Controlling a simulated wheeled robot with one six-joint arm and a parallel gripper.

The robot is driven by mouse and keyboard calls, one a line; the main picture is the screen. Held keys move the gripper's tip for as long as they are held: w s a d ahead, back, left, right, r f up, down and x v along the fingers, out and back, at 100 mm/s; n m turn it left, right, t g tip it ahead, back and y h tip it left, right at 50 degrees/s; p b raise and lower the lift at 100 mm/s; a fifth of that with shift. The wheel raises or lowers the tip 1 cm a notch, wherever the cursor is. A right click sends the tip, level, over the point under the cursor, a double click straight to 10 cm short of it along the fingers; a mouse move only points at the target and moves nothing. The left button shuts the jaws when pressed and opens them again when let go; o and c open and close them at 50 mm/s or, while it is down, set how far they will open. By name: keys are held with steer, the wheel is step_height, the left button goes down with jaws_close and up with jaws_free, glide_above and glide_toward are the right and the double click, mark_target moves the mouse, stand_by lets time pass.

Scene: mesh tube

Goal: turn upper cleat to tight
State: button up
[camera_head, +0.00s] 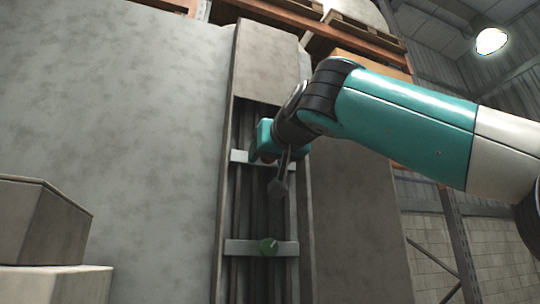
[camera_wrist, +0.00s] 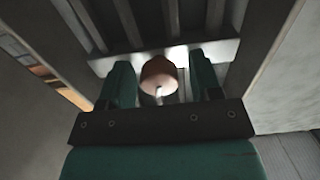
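The upper cleat (camera_wrist: 158,72) is a round orange-brown knob with a pale pointer line, set on a light crossbar (camera_wrist: 102,65) in the wrist view. My gripper (camera_wrist: 162,82) has one teal finger on each side of it. A gap shows between the knob and each finger, so the gripper looks open around it. In the head view my gripper (camera_head: 277,148) is at the upper crossbar (camera_head: 238,156) and hides most of the knob.
The crossbars span a recessed channel with vertical ribs, between raised side walls (camera_head: 304,215). A large grey panel (camera_head: 130,110) stands on the left. Grey blocks (camera_head: 40,222) sit at the lower left. Shelving with pallets (camera_head: 360,35) is behind.

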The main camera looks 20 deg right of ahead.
steer(key=c, duration=0.8)
